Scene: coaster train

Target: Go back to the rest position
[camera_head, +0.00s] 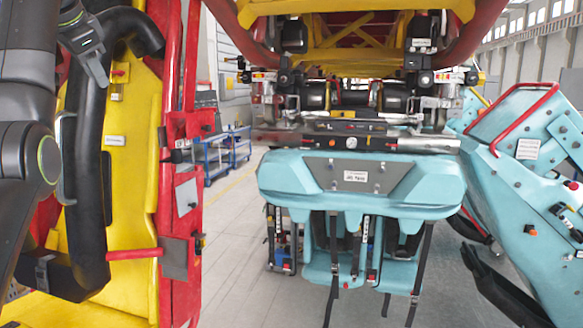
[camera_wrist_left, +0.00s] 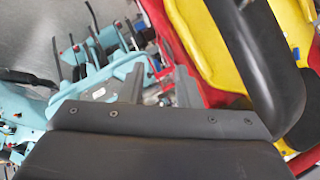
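My left gripper (camera_head: 92,62) is at the upper left in the head view, near the top of a black padded restraint bar (camera_head: 88,190) on a yellow seat (camera_head: 128,190) with red sides. I cannot tell whether it touches the bar. In the left wrist view, its two grey fingers (camera_wrist_left: 158,88) stand apart with nothing held between them. The black bar (camera_wrist_left: 262,60) and yellow seat (camera_wrist_left: 190,30) show at the right there. My right gripper is not in view.
A turquoise coaster car (camera_head: 290,180) with hanging black straps is ahead in the middle. A red-and-yellow frame (camera_head: 350,62) is above it. Another turquoise car body (camera_head: 530,225) stands at the right. Blue carts (camera_head: 215,158) stand behind. Grey floor (camera_head: 235,250) is clear between the cars.

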